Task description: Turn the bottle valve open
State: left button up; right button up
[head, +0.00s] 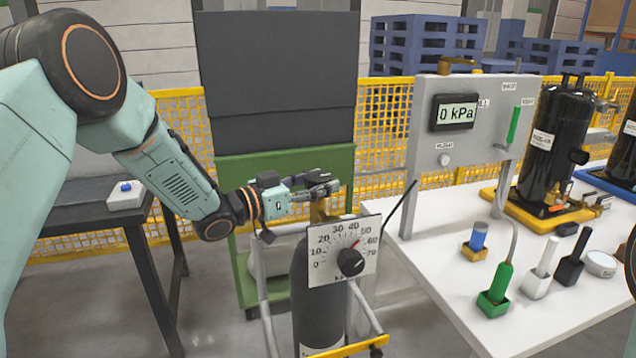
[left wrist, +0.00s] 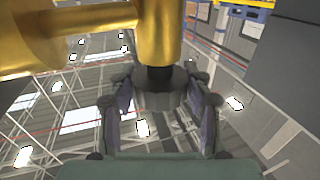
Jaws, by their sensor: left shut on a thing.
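The gas bottle (head: 320,310) is dark grey and stands upright in a cart. Its brass valve (head: 318,212) sits on top, partly hidden behind the gauge plate. My left gripper (head: 326,187) comes in from the left, level with the top of the valve. In the left wrist view the brass valve body (left wrist: 160,30) fills the top. A dark round valve knob (left wrist: 165,88) on its stem lies between the fingers of my left gripper (left wrist: 163,112), which are shut on it. How far the knob is turned cannot be told. My right gripper is not in view.
A dial plate (head: 322,240) with a black knob (head: 351,262) stands before the bottle. A grey panel's display (head: 456,112) reads 0 kPa. The white table (head: 450,320) at right holds coloured tools and a black compressor (head: 556,140). A green cabinet (head: 235,190) stands behind.

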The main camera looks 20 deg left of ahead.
pick_arm(q)
jog(key=shift+s+f+n+t+y, duration=0.1)
jog(key=shift+f+n+t+y, duration=0.05)
jog(key=shift+n+t+y, duration=0.2)
jog(key=shift+d+n+t+y, duration=0.15)
jog(key=shift+n+t+y, duration=1)
jog(key=shift+y, duration=0.8)
jog(key=shift+f+n+y+b, duration=0.1)
jog(key=shift+n+y+b, duration=0.2)
jog(key=shift+n+y, duration=0.95)
jog(key=shift+t+y, duration=0.3)
jog(key=shift+y, duration=0.35)
jog(key=o, duration=1.2)
jog(key=shift+s+r, duration=0.1)
jog(key=shift+r, duration=0.1)
